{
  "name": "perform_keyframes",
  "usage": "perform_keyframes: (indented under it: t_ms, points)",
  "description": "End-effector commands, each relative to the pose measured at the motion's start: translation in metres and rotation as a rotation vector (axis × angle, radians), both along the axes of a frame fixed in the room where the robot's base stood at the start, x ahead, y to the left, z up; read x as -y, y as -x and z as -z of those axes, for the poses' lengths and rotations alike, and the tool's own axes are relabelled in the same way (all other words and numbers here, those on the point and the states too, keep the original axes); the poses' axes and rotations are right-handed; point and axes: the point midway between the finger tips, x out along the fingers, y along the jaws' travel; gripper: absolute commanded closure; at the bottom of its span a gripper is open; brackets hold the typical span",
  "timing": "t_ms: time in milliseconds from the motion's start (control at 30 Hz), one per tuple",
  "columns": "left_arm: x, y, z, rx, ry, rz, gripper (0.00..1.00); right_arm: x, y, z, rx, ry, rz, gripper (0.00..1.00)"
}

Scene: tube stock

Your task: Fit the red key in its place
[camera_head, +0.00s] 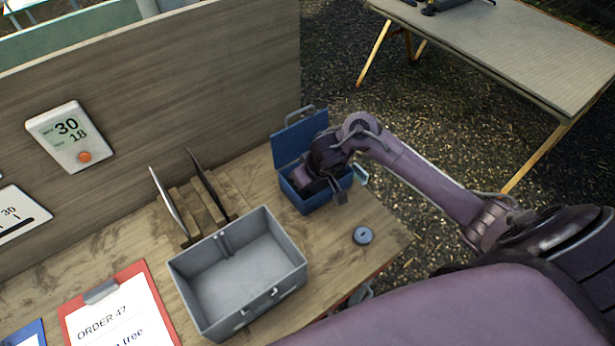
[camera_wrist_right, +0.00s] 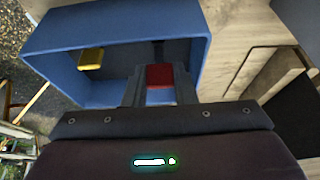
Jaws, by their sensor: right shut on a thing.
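The red key (camera_wrist_right: 159,75) shows in the right wrist view as a small red block between the two fingers of my right gripper (camera_wrist_right: 159,88). The gripper is shut on it. The fingers reach into the opening of a blue box (camera_wrist_right: 115,42), which has a yellow piece (camera_wrist_right: 91,59) inside at the left. In the head view the blue box (camera_head: 303,199) stands at the table's far right with its lid raised, and my right gripper (camera_head: 338,192) is at its opening. The key is hidden there. I cannot tell whether the key touches the box. My left gripper is not in view.
A grey open bin (camera_head: 190,285) stands on the table, in front of a wooden rack (camera_head: 203,207) with thin dark plates. A small round disc (camera_head: 362,236) lies near the right edge. A red clipboard (camera_head: 70,322) lies at lower left. A tall panel (camera_head: 200,75) borders the back.

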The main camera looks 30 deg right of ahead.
Motion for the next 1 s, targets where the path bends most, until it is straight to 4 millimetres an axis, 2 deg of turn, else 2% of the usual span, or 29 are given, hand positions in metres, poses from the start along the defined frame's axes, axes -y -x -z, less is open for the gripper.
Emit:
perform_keyframes:
  t_ms: [400,1000]
  points:
    - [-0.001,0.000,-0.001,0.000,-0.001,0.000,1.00,0.000,0.001,0.001,-0.001,0.000,0.000,1.00]
    - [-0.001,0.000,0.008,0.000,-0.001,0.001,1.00,0.000,0.000,0.019,-0.001,-0.001,0.002,1.00]
